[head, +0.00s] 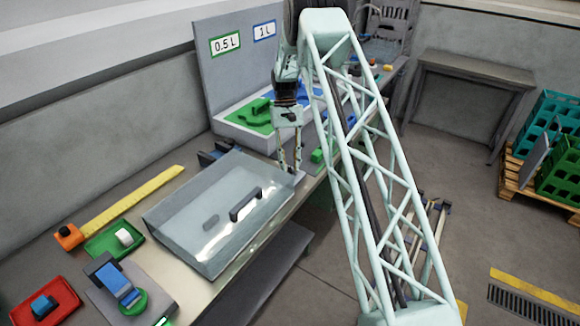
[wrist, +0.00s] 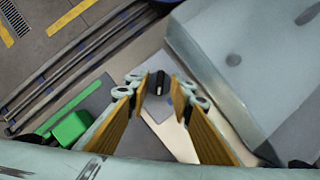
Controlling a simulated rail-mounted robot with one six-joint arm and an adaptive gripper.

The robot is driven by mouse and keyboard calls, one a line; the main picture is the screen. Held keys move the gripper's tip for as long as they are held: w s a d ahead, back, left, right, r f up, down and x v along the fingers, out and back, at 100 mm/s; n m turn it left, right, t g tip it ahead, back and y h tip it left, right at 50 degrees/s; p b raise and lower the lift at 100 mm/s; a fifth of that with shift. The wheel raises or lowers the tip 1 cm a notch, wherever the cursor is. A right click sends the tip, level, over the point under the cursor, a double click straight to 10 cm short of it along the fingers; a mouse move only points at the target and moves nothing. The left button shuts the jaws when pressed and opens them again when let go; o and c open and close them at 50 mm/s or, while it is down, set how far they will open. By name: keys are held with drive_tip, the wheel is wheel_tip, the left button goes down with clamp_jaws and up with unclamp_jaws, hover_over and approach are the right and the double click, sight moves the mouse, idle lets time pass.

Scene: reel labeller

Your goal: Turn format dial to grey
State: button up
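My gripper (head: 289,168) points down beside the right end of the clear-lidded box, over the bench. In the wrist view my gripper (wrist: 156,88) has its two fingers apart, with nothing held between them. A small black knob (wrist: 158,84) on a grey plate (wrist: 172,128) shows between the fingertips. It looks like the format dial, but I see no colour marks or label on it. I cannot tell whether the fingers touch it. In the head view the knob is not clearly visible near my gripper.
The box with a clear lid (head: 185,215) and black handle (head: 245,204) stands close to my gripper. A green block (head: 317,156) sits by the bench edge. Red (head: 68,292) and green (head: 98,246) trays lie at the left. A panel (head: 235,75) rises behind.

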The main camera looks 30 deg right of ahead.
drive_tip(key=v, duration=1.1)
drive_tip(key=shift+r, duration=0.3)
idle(0.3)
